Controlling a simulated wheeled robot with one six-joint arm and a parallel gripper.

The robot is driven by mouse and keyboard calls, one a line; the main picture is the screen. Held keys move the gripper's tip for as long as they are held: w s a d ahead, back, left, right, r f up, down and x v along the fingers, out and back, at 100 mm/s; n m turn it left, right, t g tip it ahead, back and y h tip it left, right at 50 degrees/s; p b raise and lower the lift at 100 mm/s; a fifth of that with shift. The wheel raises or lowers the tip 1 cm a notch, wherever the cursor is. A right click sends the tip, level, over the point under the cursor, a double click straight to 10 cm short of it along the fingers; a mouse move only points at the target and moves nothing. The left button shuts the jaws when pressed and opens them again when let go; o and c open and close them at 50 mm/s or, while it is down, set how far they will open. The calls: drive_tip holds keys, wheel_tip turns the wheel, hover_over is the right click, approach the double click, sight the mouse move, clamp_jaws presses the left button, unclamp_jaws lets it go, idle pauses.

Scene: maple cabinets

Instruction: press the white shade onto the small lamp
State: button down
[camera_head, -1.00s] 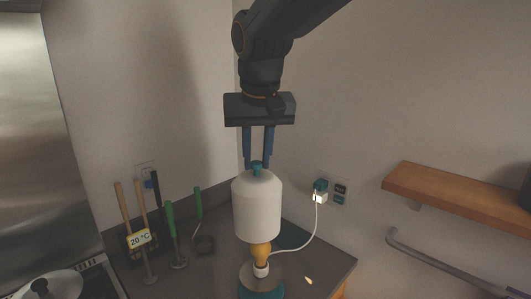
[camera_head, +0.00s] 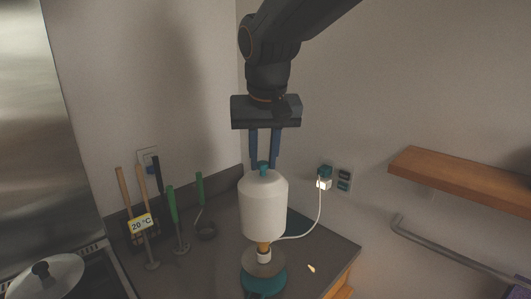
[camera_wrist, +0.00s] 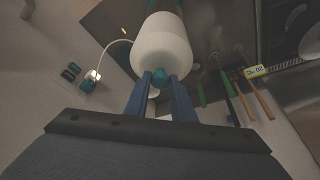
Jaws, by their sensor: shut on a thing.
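The white shade (camera_head: 263,208) hangs upright from my gripper (camera_head: 264,164), which is shut on the teal knob (camera_head: 264,167) at its top. The small lamp (camera_head: 264,281) stands on the dark counter with a round teal base and a grey disc. Its amber bulb (camera_head: 264,246) shows just below the shade; the bulb's upper part is hidden, seemingly inside the shade. In the wrist view the shade (camera_wrist: 162,48) lies beyond the blue fingers, with the teal knob (camera_wrist: 160,78) between their tips. The shade hides most of the lamp there.
A white cord runs from the lamp to a plug (camera_head: 324,183) at the wall outlet. Several utensils (camera_head: 172,205) and a 20 °C display (camera_head: 141,224) stand at the left. A pot lid (camera_head: 45,275) is at lower left. A wooden shelf (camera_head: 460,184) and rail are at right.

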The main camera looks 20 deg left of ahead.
sight(264, 201)
drive_tip(key=shift+f+b, duration=2.75)
drive_tip(key=shift+f, duration=3.1)
drive_tip(key=c, duration=1.4)
unclamp_jaws()
drive_tip(key=shift+c, duration=0.2)
drive_tip(key=shift+r, duration=0.1)
